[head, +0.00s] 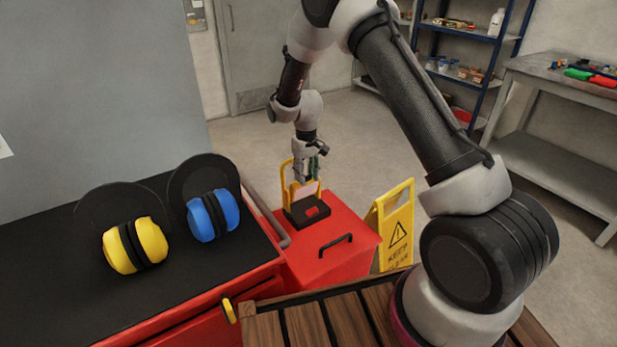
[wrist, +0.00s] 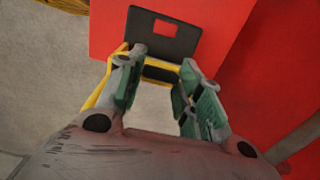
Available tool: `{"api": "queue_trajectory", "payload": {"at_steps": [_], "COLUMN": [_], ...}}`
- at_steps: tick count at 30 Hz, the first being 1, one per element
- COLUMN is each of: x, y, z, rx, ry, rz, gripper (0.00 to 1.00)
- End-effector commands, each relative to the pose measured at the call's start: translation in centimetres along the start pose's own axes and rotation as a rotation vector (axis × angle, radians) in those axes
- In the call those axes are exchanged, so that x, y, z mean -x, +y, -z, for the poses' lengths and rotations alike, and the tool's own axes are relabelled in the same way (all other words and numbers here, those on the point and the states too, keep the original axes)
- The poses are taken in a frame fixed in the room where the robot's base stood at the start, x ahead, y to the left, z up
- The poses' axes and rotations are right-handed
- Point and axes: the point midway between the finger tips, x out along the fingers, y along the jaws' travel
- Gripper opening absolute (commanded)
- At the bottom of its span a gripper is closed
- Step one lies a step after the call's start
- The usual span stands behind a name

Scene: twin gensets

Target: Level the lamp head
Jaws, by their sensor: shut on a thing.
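The work lamp stands on a red cabinet (head: 335,250). It has a black base (head: 308,212) with a square opening showing red, and a yellow frame (head: 286,182). The lamp head (head: 306,190) shows as a pale panel inside the frame, partly behind my fingers; its exact tilt is hard to tell. My gripper (head: 311,177) reaches down from above and is shut on the lamp head. In the wrist view the lamp head (wrist: 160,73) appears as a black and yellow bar between the green-padded fingers, with the black base (wrist: 150,38) beyond.
A black-topped red bench (head: 60,290) at left holds yellow ear defenders (head: 135,245) and blue ear defenders (head: 213,215). A yellow caution sign (head: 393,228) stands right of the cabinet. A grey workbench (head: 560,85) and blue shelving (head: 470,70) stand at the back right. Floor between is clear.

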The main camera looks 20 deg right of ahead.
Motion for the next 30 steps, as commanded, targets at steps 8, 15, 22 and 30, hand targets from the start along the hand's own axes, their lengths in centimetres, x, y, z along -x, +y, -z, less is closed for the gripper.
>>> {"api": "queue_trajectory", "payload": {"at_steps": [8, 15, 22, 30], "x": [0.1, 0.1, 0.1, 3.6], "y": [0.0, 0.0, 0.0, 0.0], "z": [0.0, 0.0, 0.0, 0.1], "rx": [0.0, 0.0, 0.0, 0.0], "ry": [-0.01, -0.009, -0.008, -0.005], "rz": [-0.001, -0.001, -0.001, -0.001], "gripper": [0.0, 0.57, 0.57, 0.57]}}
